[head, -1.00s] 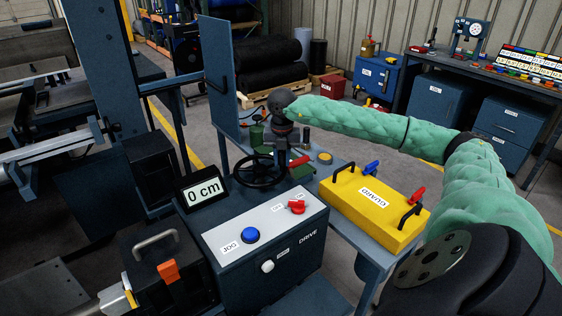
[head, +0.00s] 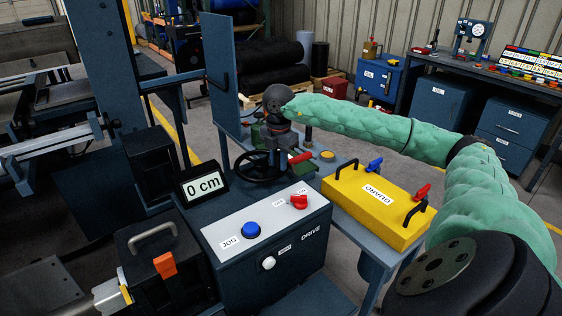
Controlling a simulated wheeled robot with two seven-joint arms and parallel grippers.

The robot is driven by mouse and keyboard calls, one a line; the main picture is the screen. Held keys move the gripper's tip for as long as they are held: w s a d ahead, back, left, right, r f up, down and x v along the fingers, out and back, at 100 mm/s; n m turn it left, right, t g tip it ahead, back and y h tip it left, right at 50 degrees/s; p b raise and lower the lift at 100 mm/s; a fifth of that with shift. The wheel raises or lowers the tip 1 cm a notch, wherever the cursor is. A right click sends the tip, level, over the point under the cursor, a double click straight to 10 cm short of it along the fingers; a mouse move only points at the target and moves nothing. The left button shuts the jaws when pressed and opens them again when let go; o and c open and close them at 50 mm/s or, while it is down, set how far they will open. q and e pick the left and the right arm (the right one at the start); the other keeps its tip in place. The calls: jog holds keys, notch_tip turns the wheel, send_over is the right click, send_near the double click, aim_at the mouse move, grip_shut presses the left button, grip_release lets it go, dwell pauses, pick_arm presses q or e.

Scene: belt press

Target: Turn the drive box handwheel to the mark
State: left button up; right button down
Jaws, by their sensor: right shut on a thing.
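The drive box (head: 268,272) stands in the lower middle of the head view, with a blue JOG button (head: 251,230) and a red switch (head: 299,202) on its pale top panel. The black handwheel (head: 241,177) is behind the panel. I cannot make out the mark. My left gripper is not in view.
A yellow guard (head: 372,205) with black handles, a blue lever and a red lever lies on the table to the right. A blue upright panel (head: 222,65) stands behind the wheel. A black box with an orange latch (head: 165,264) is at front left.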

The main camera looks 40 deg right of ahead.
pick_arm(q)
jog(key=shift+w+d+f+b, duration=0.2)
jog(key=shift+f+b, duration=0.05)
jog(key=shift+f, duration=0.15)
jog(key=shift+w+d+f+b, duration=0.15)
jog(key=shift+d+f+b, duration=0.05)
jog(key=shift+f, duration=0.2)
pick_arm(e)
jog(key=shift+a+m, duration=0.9)
jog(key=shift+m, duration=0.5)
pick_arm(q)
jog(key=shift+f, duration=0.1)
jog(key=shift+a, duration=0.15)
pick_arm(e)
jog(key=c, duration=1.2)
grip_release()
jog(key=shift+a, duration=0.1)
jog(key=shift+c, duration=0.2)
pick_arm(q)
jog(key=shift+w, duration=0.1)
pick_arm(e)
jog(key=shift+r, duration=0.55)
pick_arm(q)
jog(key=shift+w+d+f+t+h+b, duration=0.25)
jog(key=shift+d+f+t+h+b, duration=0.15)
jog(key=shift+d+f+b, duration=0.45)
pick_arm(e)
notch_tip(320, 180, up, 7)
